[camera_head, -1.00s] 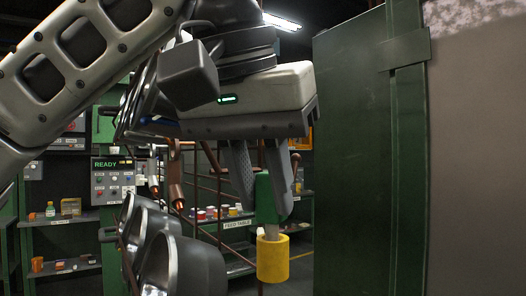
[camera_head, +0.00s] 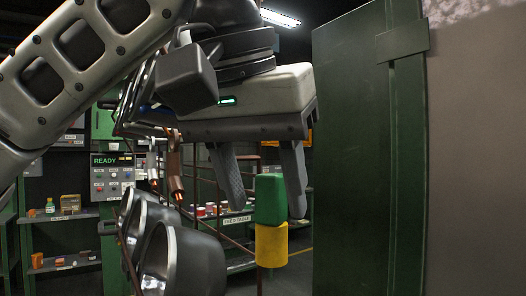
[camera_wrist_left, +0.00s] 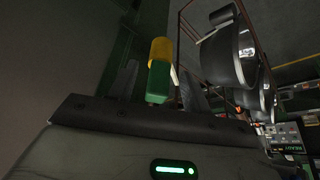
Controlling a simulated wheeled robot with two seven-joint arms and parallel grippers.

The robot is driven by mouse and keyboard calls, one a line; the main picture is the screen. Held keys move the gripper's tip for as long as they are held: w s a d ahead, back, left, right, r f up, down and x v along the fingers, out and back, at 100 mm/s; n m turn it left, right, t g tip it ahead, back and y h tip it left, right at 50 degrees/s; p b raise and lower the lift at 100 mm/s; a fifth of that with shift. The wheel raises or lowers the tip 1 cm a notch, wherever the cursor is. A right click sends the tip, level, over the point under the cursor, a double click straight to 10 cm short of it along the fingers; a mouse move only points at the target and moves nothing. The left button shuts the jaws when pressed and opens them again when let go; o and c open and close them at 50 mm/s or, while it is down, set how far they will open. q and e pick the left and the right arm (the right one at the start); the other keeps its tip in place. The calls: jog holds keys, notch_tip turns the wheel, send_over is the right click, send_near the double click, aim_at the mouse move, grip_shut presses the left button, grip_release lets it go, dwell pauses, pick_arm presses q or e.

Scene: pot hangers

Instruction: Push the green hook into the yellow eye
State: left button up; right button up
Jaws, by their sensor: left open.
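The green hook (camera_head: 270,199) shows as a green block directly on top of the yellow eye (camera_head: 271,245), upright, with no gap visible between them. In the left wrist view the green hook (camera_wrist_left: 158,82) and the yellow eye (camera_wrist_left: 162,49) also meet end to end. My left gripper (camera_head: 268,208) is open, its fingers spread on either side of the green hook. My right gripper is not in view.
Several dark metal pots (camera_head: 182,262) hang at the lower left, beside the yellow eye. A tall green panel (camera_head: 355,150) stands close on the right. Shelves with small goods and a control panel (camera_head: 113,177) marked READY are behind.

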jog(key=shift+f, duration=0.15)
pick_arm(q)
jog(key=shift+s+r, duration=0.15)
jog(key=shift+r, duration=0.1)
jog(key=p+v, duration=0.1)
jog(key=v, duration=0.6)
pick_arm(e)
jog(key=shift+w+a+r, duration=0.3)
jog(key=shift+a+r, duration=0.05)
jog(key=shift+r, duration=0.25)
